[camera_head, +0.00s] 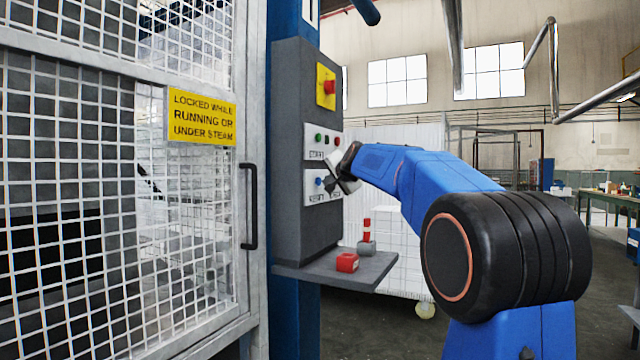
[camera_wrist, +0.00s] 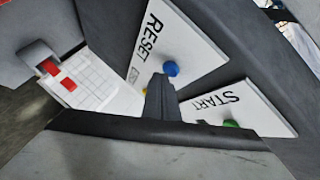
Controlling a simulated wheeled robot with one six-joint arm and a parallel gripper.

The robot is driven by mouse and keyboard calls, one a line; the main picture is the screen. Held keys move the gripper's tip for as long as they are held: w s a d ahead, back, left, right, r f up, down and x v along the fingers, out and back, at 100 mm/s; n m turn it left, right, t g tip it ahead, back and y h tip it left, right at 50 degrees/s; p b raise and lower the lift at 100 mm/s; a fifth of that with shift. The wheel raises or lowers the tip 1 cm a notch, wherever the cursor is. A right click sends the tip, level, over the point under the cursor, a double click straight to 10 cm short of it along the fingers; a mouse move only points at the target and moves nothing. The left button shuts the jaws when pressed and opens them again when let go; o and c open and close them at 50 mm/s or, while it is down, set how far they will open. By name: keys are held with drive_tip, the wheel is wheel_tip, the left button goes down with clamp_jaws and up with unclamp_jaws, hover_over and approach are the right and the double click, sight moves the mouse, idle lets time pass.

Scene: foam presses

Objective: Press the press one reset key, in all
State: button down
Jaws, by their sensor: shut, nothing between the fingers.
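The grey control panel (camera_head: 293,120) stands beside the cage door. Its lower white plate, marked RESET, carries a blue button (camera_head: 319,182), the reset key. In the wrist view the blue button (camera_wrist: 171,68) shows just beyond the tip of my gripper (camera_wrist: 162,80). My gripper (camera_head: 331,184) is shut and empty, close in front of the RESET plate and just right of the blue button. I cannot tell whether it touches the plate. The fingers hide part of the plate, and a yellow spot (camera_wrist: 145,91) shows partly behind them.
The START plate (camera_head: 314,141) with a green button (camera_wrist: 230,124) sits above. A red emergency button (camera_head: 329,87) is higher. A shelf (camera_head: 290,274) below holds a red block (camera_head: 347,262) and a red-and-white post (camera_head: 367,232). The mesh door (camera_head: 125,190) has a black handle (camera_head: 250,206).

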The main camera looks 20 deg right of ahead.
drive_tip(key=shift+w+a, duration=0.25)
drive_tip(key=shift+w, duration=0.1)
idle(0.8)
drive_tip(key=shift+s, duration=0.1)
drive_tip(key=shift+s+d, duration=0.5)
drive_tip(key=shift+s, duration=0.1)
idle(0.3)
drive_tip(key=shift+s+d, duration=0.75)
drive_tip(key=shift+s, duration=0.25)
drive_tip(key=shift+s+d, duration=0.75)
drive_tip(key=shift+s, duration=0.25)
